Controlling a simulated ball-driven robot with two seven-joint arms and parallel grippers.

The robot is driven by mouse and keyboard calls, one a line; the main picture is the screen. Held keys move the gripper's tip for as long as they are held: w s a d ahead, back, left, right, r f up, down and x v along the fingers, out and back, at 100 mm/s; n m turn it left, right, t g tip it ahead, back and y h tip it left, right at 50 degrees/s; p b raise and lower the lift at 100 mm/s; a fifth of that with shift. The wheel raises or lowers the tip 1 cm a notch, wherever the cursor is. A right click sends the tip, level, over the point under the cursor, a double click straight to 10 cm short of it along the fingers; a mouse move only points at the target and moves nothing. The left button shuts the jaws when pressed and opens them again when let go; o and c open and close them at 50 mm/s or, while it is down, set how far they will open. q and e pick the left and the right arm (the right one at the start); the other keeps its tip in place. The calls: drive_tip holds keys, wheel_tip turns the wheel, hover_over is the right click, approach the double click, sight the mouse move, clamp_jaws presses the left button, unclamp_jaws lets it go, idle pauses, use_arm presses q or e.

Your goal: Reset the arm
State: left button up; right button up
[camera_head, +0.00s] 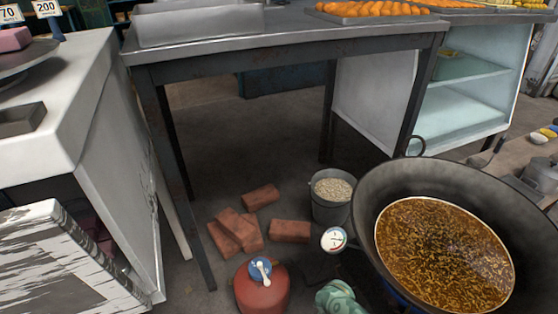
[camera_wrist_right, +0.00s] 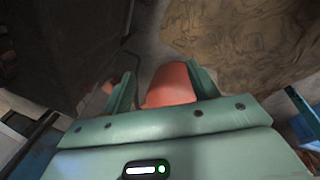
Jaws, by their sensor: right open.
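My right gripper (camera_wrist_right: 162,73) shows in the right wrist view with its two green fingers spread apart. An orange-red object (camera_wrist_right: 170,85) shows between and beyond the fingers; I cannot tell whether it touches them or what it is. In the head view, a green rounded part (camera_head: 338,298) shows at the bottom edge; I cannot tell whether it belongs to my right arm. My left gripper is not in view.
A large wok (camera_head: 365,195) of brown liquid stands at the right. A metal table (camera_head: 300,45) stands behind, a white counter (camera_head: 75,80) left. Floor under the table is open.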

use_arm(q)
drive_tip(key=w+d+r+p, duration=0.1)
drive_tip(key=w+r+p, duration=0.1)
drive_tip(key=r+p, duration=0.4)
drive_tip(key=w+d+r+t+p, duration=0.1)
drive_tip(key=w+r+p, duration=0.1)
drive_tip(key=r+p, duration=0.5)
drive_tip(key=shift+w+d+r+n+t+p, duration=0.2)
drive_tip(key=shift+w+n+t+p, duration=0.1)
drive_tip(key=shift+p, duration=0.3)
use_arm(e)
drive_tip(key=s+d+r+m, duration=0.1)
drive_tip(key=s+d+m, duration=0.1)
drive_tip(key=s, duration=1.6)
drive_tip(key=s+d+m+g, duration=0.1)
drive_tip(key=s+d+m, duration=0.2)
drive_tip(key=s, duration=1.5)
drive_tip(key=s+d+r+m+g, duration=0.1)
drive_tip(key=s+d, duration=0.4)
drive_tip(key=s, duration=1.4)
drive_tip(key=shift+d+r+m+y, duration=0.2)
drive_tip(key=shift+r+m+y, duration=0.2)
drive_tip(key=shift+m, duration=0.5)
drive_tip(key=shift+s+f, duration=0.1)
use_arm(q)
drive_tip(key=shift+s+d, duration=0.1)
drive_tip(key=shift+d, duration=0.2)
use_arm(e)
drive_tip(key=shift+d, duration=0.15)
